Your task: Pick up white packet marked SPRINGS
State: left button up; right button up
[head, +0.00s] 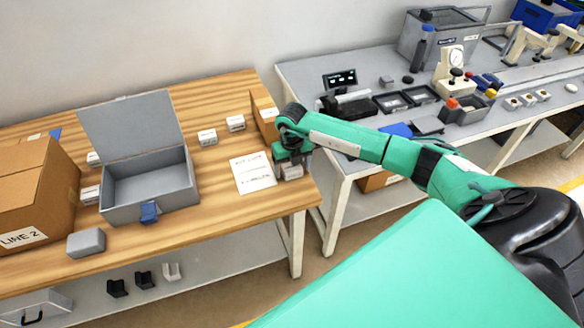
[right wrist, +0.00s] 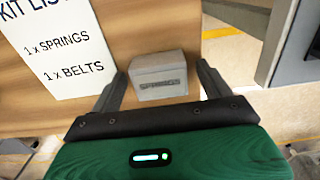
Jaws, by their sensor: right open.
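The small whitish-grey packet marked SPRINGS (right wrist: 158,84) sits on the wooden table near its right front edge, and its label faces my right wrist camera. In the head view the packet (head: 291,171) shows just below my right gripper (head: 292,158). In the right wrist view my right gripper (right wrist: 161,72) is open, with one finger on each side of the packet. Gaps show between the packet and the fingers, so it is not gripped. My left gripper is in neither view.
A kit list sheet (head: 253,172) lies left of the packet. An open grey box (head: 150,190) stands further left, beside a cardboard box marked LINE 2 (head: 35,195). Other small white packets (head: 236,123) stand at the back. A cardboard box (head: 264,113) stands close behind my gripper.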

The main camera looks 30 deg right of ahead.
jog(key=shift+f, duration=0.2)
jog(key=c, duration=1)
jog(key=shift+c, duration=0.6)
jog(key=shift+r, duration=0.15)
